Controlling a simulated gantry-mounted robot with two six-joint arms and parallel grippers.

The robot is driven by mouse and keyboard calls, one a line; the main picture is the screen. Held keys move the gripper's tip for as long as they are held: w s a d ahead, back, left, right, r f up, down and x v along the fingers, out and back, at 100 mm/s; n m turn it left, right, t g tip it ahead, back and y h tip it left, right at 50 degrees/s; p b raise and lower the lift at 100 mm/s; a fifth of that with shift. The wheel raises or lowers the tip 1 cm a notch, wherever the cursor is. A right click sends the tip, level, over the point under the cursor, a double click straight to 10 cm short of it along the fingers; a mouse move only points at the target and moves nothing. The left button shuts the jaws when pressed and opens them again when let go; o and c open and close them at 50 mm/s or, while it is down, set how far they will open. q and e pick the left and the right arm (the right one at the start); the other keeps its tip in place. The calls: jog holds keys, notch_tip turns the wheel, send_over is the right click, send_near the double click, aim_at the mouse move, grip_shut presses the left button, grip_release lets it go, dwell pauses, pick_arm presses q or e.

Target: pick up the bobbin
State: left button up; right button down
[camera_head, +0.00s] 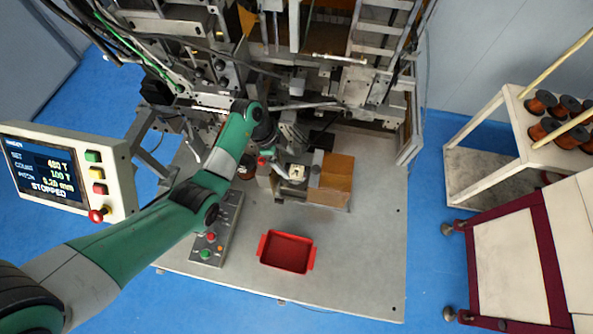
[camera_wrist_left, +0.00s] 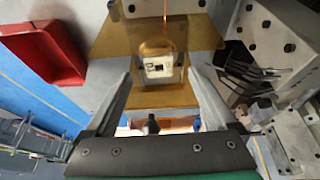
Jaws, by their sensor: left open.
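The bobbin (camera_head: 297,173) is a small pale block beside a brown block on the machine's grey base plate. In the left wrist view the bobbin (camera_wrist_left: 158,65) has a white face and a copper-coloured winding, with a thin copper wire running up from it. My left gripper (camera_wrist_left: 162,76) is open, with one finger on each side of the bobbin's line and a visible gap to both. In the head view my left gripper (camera_head: 268,172) is just left of the bobbin, partly hidden by its wrist. My right gripper is not in view.
A red tray (camera_head: 287,252) lies on the base plate in front. A button box (camera_head: 214,240) stands left of it. The winder frame (camera_head: 300,90) crowds the back. A rack with copper spools (camera_head: 545,103) stands right. A control panel (camera_head: 65,172) reads STOPPED.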

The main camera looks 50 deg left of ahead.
aim_at(297, 172)
pick_arm(q)
jog(key=x, duration=0.2)
jog(key=b+x, duration=0.1)
jog(key=x, duration=0.2)
jog(key=shift+w+d+f, duration=0.1)
jog(key=shift+d+f, duration=0.15)
jog(key=shift+d, duration=0.1)
jog(key=c, duration=1.4)
jog(key=shift+r, duration=0.15)
jog(key=r, duration=0.1)
jog(key=r+p, duration=0.1)
jog(key=r, duration=0.2)
jog(key=shift+s+d+r+p, duration=0.2)
jog(key=shift+d+p, duration=0.1)
jog(key=s+d+r+p, duration=0.2)
jog(key=s+d+r, duration=0.6)
jog(key=d, duration=0.2)
jog(key=shift+d+r+p, duration=0.2)
jog(key=shift+d+p, duration=0.1)
jog(key=shift+p, duration=0.1)
